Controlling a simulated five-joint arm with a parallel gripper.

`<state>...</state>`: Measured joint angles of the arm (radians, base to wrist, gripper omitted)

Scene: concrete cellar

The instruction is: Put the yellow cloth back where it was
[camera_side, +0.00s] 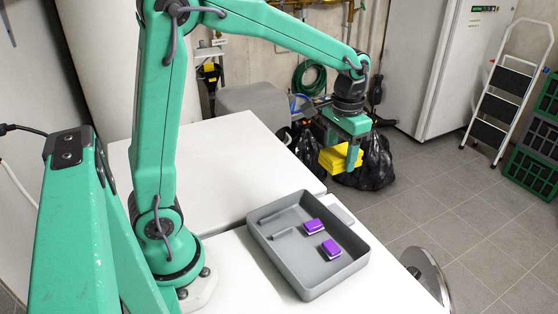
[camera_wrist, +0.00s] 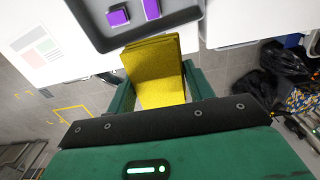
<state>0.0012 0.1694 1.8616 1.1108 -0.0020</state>
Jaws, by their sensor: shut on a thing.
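The yellow cloth (camera_side: 340,157) looks like a folded stack and is held in the air by my gripper (camera_side: 346,148), beyond the far edge of the white table. In the wrist view the yellow cloth (camera_wrist: 155,72) sits between the two green fingers of my gripper (camera_wrist: 160,92), which are shut on it. The grey tray (camera_side: 262,240) lies on the table below and nearer the side camera. Part of the cloth is hidden by a finger in the side view.
Two purple blocks (camera_side: 313,227) lie in the tray beside low grey dividers (camera_side: 282,233). A flat grey piece (camera_side: 341,214) lies by the tray's far edge. Black bags (camera_side: 372,165) stand on the floor behind my gripper. The white table (camera_side: 170,165) left of the tray is bare.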

